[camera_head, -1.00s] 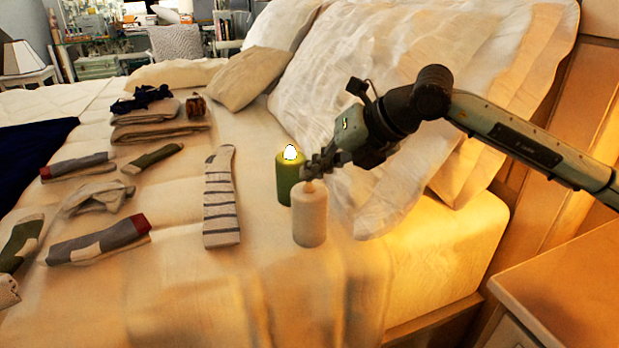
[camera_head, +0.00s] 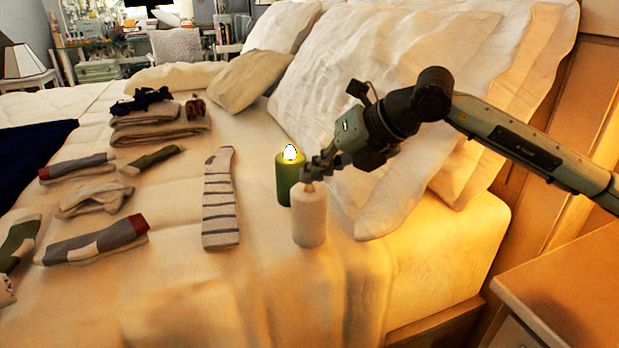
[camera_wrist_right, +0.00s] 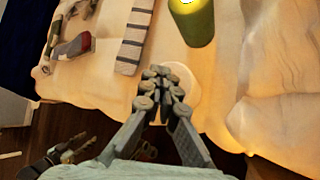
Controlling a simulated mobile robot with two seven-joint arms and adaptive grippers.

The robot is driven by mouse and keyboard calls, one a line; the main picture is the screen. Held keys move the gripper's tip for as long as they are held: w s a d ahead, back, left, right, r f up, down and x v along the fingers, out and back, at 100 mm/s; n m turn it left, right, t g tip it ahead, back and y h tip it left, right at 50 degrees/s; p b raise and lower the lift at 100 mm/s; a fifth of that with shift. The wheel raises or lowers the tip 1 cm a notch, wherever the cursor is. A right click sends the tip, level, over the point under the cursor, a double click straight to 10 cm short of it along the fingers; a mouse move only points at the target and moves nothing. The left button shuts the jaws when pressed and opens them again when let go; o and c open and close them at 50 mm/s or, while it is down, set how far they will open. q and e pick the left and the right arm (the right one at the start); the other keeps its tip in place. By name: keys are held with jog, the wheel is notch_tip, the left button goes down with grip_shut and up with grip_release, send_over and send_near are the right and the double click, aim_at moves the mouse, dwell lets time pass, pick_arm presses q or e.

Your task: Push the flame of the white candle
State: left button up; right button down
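The white candle (camera_head: 310,218) stands upright near the right edge of the bed. No flame shows on it; the gripper covers its wick area. The green candle (camera_head: 289,182) stands just behind it with a bright flame (camera_head: 291,152), and also shows in the right wrist view (camera_wrist_right: 192,22). My right gripper (camera_head: 312,172) is at the top of the white candle. In the wrist view its fingers (camera_wrist_right: 160,74) are together with nothing visible between them, over the white candle's pale top (camera_wrist_right: 186,82). A dark jointed shape low left there may be my left gripper (camera_wrist_right: 70,150).
Pillows (camera_head: 395,100) rise close behind and right of the candles. A striped sock (camera_head: 220,200) lies to the left, with several more socks and folded laundry (camera_head: 155,123) beyond. A wooden nightstand (camera_head: 565,280) stands at the right.

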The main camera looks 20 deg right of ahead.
aim_at(314, 189)
jog(key=shift+s+f, duration=0.1)
dwell(0.3)
jog(key=shift+r+p, duration=1.85)
jog(key=shift+r, duration=1.4)
